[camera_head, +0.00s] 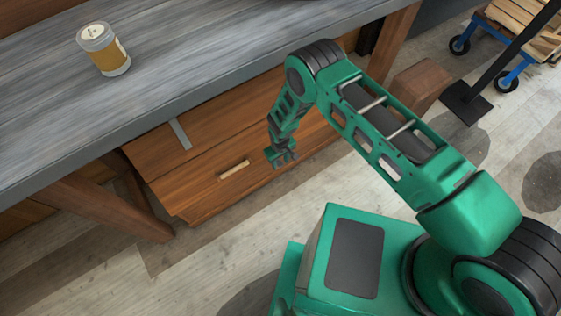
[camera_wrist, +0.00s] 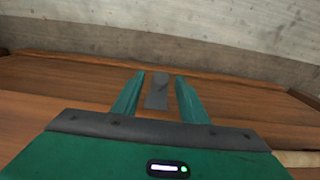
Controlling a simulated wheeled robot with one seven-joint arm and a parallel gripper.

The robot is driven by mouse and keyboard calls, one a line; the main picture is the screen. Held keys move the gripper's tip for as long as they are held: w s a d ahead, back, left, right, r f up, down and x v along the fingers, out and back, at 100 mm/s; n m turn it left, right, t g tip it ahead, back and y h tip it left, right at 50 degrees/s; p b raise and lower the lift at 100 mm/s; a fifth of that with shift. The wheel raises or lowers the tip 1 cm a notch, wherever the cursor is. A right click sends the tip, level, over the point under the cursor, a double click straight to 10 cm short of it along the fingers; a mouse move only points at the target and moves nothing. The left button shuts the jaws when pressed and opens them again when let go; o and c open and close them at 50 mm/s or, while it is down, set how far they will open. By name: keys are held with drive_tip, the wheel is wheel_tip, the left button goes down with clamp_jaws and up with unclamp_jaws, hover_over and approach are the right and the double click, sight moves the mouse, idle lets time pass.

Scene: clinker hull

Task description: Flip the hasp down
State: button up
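A brown wooden chest (camera_head: 200,195) stands under the workbench. A grey metal strip (camera_head: 180,133), which looks like a hasp, lies at its upper left in the head view. In the wrist view a grey hasp-like plate (camera_wrist: 157,92) shows on the wood (camera_wrist: 70,75), between my fingers in the picture. I cannot tell whether both views show the same strip. My gripper (camera_head: 283,160) hangs by the chest, right of the strip in the head view. In the wrist view my gripper (camera_wrist: 160,75) has its fingers apart with nothing held. Contact with the plate cannot be told.
A grey workbench top (camera_head: 180,60) overhangs the chest and carries a jar with a yellow label (camera_head: 104,50). A pale wooden handle (camera_head: 234,169) is on the chest front. A wooden bench leg (camera_head: 105,205) stands at left. The floor (camera_head: 180,260) in front is clear.

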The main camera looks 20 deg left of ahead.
clamp_jaws()
drive_tip(key=shift+f, duration=0.1)
drive_tip(key=shift+f+t+y, duration=0.3)
drive_tip(key=shift+t+y, duration=0.3)
drive_tip(key=shift+y, duration=0.1)
drive_tip(key=shift+f+t+y, duration=0.3)
drive_tip(key=shift+t+y, duration=0.3)
drive_tip(key=shift+y, duration=0.1)
drive_tip(key=shift+w+a+f+t+y, duration=0.25)
drive_tip(key=shift+f+t+y, duration=0.05)
drive_tip(key=shift+t+y, duration=0.35)
drive_tip(key=shift+y, duration=0.25)
